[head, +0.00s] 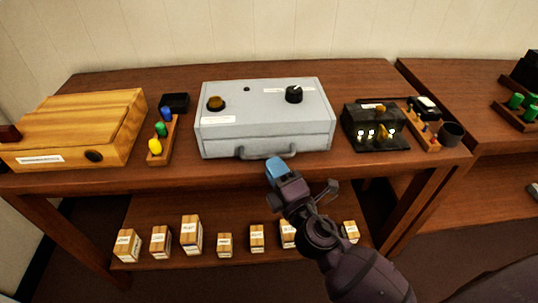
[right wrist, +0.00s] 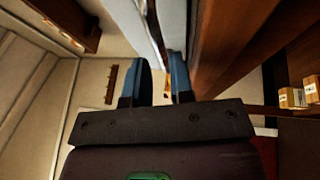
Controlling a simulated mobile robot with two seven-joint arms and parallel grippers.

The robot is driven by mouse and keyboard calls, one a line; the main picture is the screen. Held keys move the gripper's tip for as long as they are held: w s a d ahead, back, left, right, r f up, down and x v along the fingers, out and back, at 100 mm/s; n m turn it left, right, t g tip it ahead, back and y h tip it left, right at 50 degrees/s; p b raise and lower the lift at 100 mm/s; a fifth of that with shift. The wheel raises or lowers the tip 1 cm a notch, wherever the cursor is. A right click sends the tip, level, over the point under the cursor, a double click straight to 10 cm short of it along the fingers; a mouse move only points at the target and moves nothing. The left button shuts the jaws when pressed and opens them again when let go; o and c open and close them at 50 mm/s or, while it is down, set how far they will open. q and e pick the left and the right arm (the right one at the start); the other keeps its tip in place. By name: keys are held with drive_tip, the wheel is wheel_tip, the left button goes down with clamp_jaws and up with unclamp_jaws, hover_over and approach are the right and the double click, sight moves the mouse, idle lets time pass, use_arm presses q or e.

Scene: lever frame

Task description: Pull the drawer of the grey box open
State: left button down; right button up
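The grey box (head: 225,137) stands on the wooden table in the middle of the head view. My right gripper (head: 277,167) is just in front of and below the right part of the handle. In the right wrist view its two blue fingers (right wrist: 162,84) are apart, with a gap between them. A pale grey edge of the box (right wrist: 173,25) shows beyond the fingertips. I cannot tell whether the handle lies between them. My left gripper is not in view.
A wooden box (head: 75,125) stands left, beside a rack of coloured pegs (head: 163,140). A black switch box (head: 374,128) and a small rack (head: 424,128) stand right. Several small labelled blocks (head: 191,235) sit on the lower shelf.

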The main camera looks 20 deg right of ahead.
sight(267, 157)
drive_tip(key=shift+x, duration=2)
clamp_jaws()
